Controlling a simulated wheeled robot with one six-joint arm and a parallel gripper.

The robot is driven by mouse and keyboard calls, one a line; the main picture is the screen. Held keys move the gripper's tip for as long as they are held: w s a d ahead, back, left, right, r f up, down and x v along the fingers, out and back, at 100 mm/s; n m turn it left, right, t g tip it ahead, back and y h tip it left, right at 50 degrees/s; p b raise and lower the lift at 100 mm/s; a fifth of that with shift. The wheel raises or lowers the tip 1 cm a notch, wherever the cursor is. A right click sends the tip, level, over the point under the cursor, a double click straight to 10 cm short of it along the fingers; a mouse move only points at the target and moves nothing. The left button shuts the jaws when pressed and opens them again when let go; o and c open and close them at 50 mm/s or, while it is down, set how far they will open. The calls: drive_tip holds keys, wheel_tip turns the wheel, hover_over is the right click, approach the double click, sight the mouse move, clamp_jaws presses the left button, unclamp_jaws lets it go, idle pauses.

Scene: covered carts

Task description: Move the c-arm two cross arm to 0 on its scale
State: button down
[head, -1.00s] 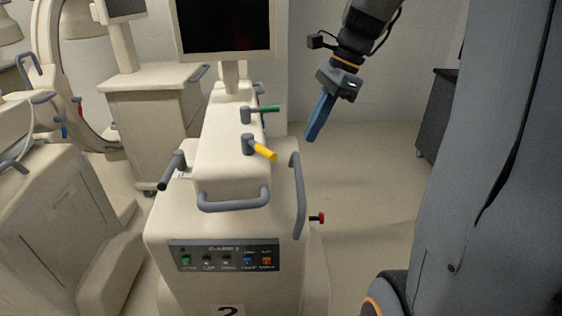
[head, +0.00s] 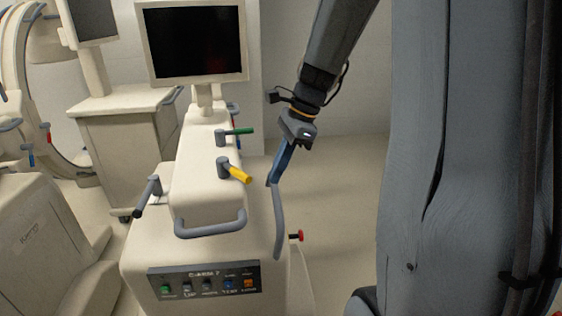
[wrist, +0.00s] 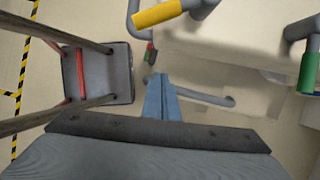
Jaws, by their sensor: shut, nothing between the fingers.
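The C-arm 2 cart (head: 225,245) is a cream body with a labelled button panel (head: 205,282). On its top column are a lever with a green handle (head: 239,131) and one with a yellow handle (head: 238,174). They also show in the wrist view, yellow (wrist: 160,13) at the top and green (wrist: 309,70) at the right. I cannot read any scale or tell which lever is the cross arm. My gripper (head: 274,180) is shut and empty, with blue fingers pointing down, right of the yellow handle and by the top of the grey side rail (head: 279,225); contact is unclear.
A grey front handle (head: 210,226) and a dark-gripped lever (head: 148,196) are on the cart. A red knob (head: 298,236) sticks out at its right. A monitor (head: 193,42) stands behind. Other cream equipment (head: 45,225) fills the left. Yellow-black floor tape (wrist: 22,75) shows in the wrist view.

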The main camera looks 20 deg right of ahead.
drive_tip(key=w+a+f+p, duration=0.1)
drive_tip(key=a+f+p, duration=0.1)
drive_tip(key=a, duration=0.3)
drive_tip(key=shift+f, duration=0.55)
drive_tip(key=shift+a, duration=0.1)
drive_tip(key=shift+a, duration=0.15)
idle(0.5)
